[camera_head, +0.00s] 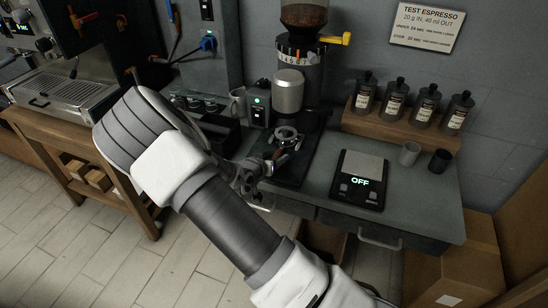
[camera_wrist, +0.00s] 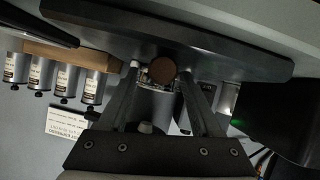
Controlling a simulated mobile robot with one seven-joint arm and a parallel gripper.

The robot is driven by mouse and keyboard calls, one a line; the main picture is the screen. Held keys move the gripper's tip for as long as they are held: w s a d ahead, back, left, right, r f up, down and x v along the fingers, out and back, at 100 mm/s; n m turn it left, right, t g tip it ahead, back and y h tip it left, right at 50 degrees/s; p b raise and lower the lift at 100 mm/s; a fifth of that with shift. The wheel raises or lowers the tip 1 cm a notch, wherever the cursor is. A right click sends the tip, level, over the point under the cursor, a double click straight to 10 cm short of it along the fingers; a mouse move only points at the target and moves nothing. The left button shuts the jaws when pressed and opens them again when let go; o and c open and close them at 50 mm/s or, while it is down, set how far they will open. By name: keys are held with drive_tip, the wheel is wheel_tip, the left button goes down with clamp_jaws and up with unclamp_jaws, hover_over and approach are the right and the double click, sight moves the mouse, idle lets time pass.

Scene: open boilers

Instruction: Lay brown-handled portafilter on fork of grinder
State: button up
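The grinder (camera_head: 300,70) stands against the wall with beans in its hopper. The portafilter (camera_head: 287,134) has a metal head under the grinder's spout, at the fork area. Its brown handle (camera_head: 279,154) points toward my gripper (camera_head: 262,168). In the wrist view the handle's round brown end (camera_wrist: 162,70) shows end-on between the fingertips of my gripper (camera_wrist: 159,68). The fingers stand apart, with a gap visible beside the handle. The fork itself is hard to make out, and whether the head rests fully on it cannot be told.
A scale (camera_head: 361,178) reading OFF lies right of the grinder. Several dark bottles stand on a wooden riser (camera_head: 405,124), with two small cups (camera_head: 409,153) nearby. The counter's front right is clear.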

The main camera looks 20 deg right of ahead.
drive_tip(key=shift+f, duration=0.1)
drive_tip(key=shift+s, duration=0.1)
drive_tip(key=p+v, duration=0.3)
drive_tip(key=v, duration=1.4)
drive_tip(key=shift+a+r, duration=0.2)
drive_tip(key=shift+r, duration=0.05)
